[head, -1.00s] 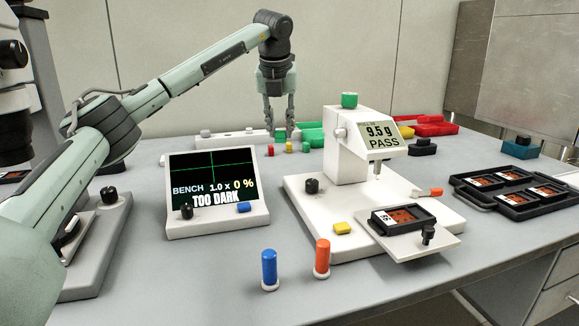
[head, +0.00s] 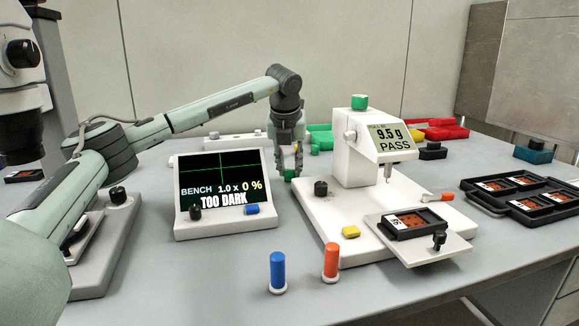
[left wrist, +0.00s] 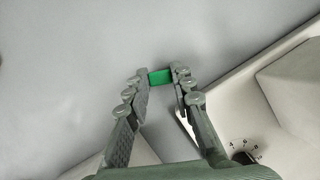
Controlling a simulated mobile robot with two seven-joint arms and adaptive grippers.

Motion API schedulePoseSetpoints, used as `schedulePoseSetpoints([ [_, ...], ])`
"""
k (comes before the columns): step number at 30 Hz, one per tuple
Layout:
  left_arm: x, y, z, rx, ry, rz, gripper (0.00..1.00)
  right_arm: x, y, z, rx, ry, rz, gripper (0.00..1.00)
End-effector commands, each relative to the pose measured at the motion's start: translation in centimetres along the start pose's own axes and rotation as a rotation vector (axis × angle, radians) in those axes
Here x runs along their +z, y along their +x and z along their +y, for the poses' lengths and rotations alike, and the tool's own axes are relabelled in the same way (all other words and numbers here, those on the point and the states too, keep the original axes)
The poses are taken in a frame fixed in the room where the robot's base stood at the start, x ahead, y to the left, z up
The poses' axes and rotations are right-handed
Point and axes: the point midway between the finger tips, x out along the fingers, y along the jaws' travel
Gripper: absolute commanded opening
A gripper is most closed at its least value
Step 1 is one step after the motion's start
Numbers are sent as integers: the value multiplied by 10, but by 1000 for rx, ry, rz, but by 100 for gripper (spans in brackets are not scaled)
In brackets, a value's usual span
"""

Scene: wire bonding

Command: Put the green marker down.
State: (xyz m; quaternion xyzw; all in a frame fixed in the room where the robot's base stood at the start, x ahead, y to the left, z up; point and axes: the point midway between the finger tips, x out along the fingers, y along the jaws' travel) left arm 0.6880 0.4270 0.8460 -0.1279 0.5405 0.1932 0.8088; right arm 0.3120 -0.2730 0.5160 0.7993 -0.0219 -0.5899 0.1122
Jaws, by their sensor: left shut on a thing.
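My left gripper (head: 290,168) is shut on the green marker (head: 289,174), between the bench monitor and the white pull tester. In the left wrist view the green marker (left wrist: 160,77) sits between the two fingertips (left wrist: 160,76), over bare grey table. Much of the marker is hidden by the fingers in the head view. I cannot tell whether its lower end touches the table. My right gripper is not in view.
The monitor (head: 222,190) reads TOO DARK. The pull tester (head: 368,150) reads PASS, and its base is close right of my gripper. A blue marker (head: 277,270) and an orange marker (head: 331,260) stand at the front. Black trays (head: 530,205) lie at right.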

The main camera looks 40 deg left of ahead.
Motion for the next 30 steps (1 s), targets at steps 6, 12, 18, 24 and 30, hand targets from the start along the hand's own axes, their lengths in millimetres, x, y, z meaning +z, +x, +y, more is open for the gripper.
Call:
schedulePoseSetpoints([
  [6, -1, 3, 0, 0, 0, 0, 24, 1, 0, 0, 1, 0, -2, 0],
  [12, -1, 2, 0, 0, 0, 0, 44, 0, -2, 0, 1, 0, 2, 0],
  [18, -1, 2, 0, 0, 0, 0, 44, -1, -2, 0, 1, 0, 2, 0],
  [24, 1, -11, -1, -2, -1, -3, 44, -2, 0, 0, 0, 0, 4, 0],
  [30, 2, -52, 0, -3, -1, -5, 44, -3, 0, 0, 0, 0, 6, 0],
])
